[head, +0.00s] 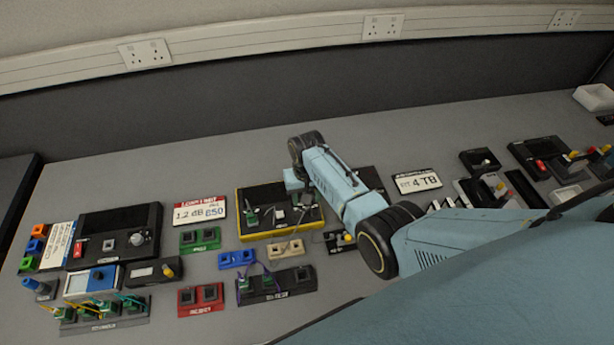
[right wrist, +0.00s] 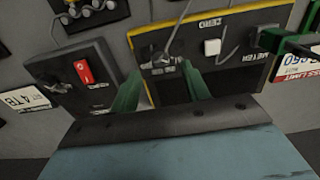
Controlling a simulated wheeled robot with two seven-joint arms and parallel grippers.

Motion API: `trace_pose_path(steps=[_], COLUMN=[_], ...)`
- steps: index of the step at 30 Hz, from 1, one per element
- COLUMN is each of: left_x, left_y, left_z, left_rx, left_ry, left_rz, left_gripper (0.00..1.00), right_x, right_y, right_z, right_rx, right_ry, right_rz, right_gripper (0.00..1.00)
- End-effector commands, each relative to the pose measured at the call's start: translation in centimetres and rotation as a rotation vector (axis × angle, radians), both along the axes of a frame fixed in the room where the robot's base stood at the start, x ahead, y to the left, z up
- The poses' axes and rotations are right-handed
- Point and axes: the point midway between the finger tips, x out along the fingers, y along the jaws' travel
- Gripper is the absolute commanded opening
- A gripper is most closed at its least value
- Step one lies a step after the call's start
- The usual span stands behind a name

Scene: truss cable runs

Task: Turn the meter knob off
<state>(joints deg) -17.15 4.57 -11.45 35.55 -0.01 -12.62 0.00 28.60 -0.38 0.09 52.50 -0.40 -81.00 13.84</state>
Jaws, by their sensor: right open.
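The meter (head: 245,236) is a black box with a yellow edge at the middle of the table in the head view. In the right wrist view the meter (right wrist: 232,47) appears upside down, with "METER" and "ZERO" labels and a white button. Its silver knob (right wrist: 163,60) shows near the left part of its face. My right gripper (right wrist: 160,72) is open, its green fingers on either side of the knob. I cannot tell whether they touch it. In the head view my right arm covers part of the meter and hides the fingertips. My left gripper is not in view.
Beside the meter, a black box with a red switch (right wrist: 83,72) stands close to the fingers. A green plug (right wrist: 275,40) with a lead sits on the meter's other side. Several sockets, including a red one (head: 200,309), stand nearer. A black unit (head: 147,220) is at left.

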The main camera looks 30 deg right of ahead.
Motion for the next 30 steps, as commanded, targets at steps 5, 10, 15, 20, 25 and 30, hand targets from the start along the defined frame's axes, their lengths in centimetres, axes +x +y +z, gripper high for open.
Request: trace_pose_path(steps=[5,10,15,20,25,30], left_x=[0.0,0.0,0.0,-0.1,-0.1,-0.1], left_y=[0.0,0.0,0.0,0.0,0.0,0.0], left_z=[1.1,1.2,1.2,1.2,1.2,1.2], left_rx=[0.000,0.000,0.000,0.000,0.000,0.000], left_ry=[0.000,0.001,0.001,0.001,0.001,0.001], left_rz=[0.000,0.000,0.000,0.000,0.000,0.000], left_gripper=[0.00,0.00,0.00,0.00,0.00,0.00], right_x=[0.0,0.0,-0.1,-0.1,-0.1,-0.1], right_y=[0.0,0.0,0.0,0.0,0.0,0.0], right_z=[4.1,6.9,8.4,8.8,8.7,8.7], right_rx=[0.000,0.000,-0.001,0.000,0.000,-0.001], right_ry=[-0.002,-0.002,0.000,0.002,0.002,0.001], right_rz=[0.000,0.000,0.001,0.000,0.000,0.000], right_gripper=[0.46,0.46,0.46,0.46,0.46,0.46])
